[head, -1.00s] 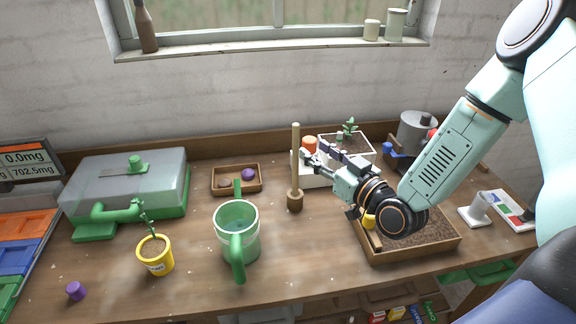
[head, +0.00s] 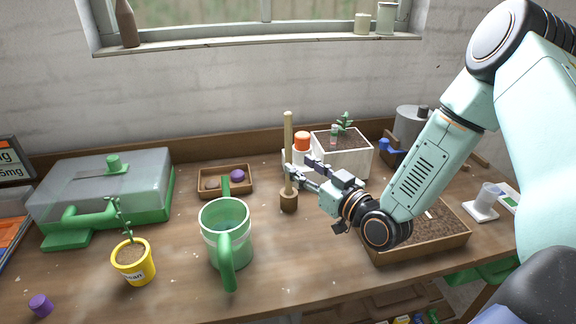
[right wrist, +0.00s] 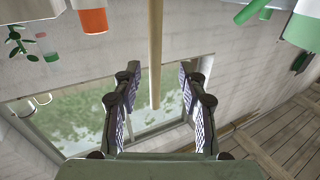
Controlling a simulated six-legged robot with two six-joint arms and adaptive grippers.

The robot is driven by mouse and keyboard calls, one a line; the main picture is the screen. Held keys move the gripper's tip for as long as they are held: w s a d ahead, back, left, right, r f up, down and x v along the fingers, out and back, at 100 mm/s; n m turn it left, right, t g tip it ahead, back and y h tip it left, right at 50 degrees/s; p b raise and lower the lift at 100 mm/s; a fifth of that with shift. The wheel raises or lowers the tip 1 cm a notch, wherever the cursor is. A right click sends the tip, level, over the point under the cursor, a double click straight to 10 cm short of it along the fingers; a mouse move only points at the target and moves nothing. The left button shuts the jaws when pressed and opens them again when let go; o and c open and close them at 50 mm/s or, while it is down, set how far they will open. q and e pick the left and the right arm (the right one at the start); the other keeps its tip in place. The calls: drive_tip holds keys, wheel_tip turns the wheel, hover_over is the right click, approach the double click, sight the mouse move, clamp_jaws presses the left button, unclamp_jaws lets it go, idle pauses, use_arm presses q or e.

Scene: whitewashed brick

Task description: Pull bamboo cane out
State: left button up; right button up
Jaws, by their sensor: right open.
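The bamboo cane (head: 288,135) stands upright in a small brown holder (head: 289,201) on the workbench. My right gripper (head: 296,172) is open at the cane, at about the middle of its height. In the right wrist view the cane (right wrist: 155,50) shows between the two open fingers of the gripper (right wrist: 159,85), with a gap on each side. I cannot tell how deep between the fingers it stands. My left gripper is not in view.
A green mug (head: 228,247) stands left of the cane, and a small brown tray (head: 205,194) behind it. A white planter (head: 352,163) and an orange-capped bottle (head: 302,141) stand just behind my gripper. A soil tray (head: 425,251) lies under my right arm.

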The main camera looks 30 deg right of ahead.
sight(291, 156)
drive_tip(key=w, duration=0.6)
drive_tip(key=shift+a, duration=0.3)
drive_tip(key=shift+w+a+f, duration=0.15)
drive_tip(key=shift+w, duration=0.3)
drive_tip(key=shift+s+d, duration=0.15)
drive_tip(key=shift+d, duration=0.05)
drive_tip(key=shift+c, duration=0.4)
drive_tip(key=shift+s, duration=0.15)
drive_tip(key=c, duration=0.3)
drive_tip(key=shift+w+a, duration=0.15)
drive_tip(key=shift+w, duration=0.05)
drive_tip(key=c, duration=0.4)
clamp_jaws()
